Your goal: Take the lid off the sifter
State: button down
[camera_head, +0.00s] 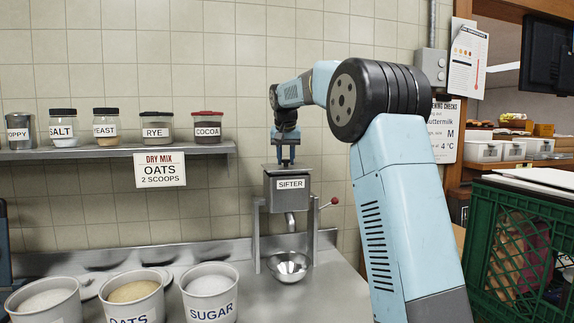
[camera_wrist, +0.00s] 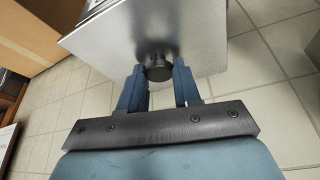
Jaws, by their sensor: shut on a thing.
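The sifter (camera_head: 290,192) is a grey metal box with a "SIFTER" label, held on a metal stand above the counter. Its flat metal lid (camera_head: 283,167) is at the top of the box. I cannot tell whether a gap lies between lid and box. My gripper (camera_head: 286,160) points down over the lid. In the wrist view the lid (camera_wrist: 110,40) is a shiny plate with a round black knob (camera_wrist: 158,70). The blue fingers of my gripper (camera_wrist: 158,72) stand on both sides of the knob, shut on it.
A metal bowl (camera_head: 289,266) sits under the sifter's spout. A red-tipped crank (camera_head: 334,201) sticks out at its right. Tubs of oats (camera_head: 134,302) and sugar (camera_head: 210,296) stand at front left. A shelf (camera_head: 110,151) with several jars is behind. A green crate (camera_head: 510,240) is at right.

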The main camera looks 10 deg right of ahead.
jog(key=s+a+r, duration=0.3)
jog(key=s+r, duration=1)
jog(key=r, duration=0.1)
jog(key=shift+s+a+r, duration=0.2)
jog(key=shift+s+r, duration=0.05)
jog(key=shift+s, duration=0.05)
jog(key=shift+d, duration=0.1)
dwell(0.4)
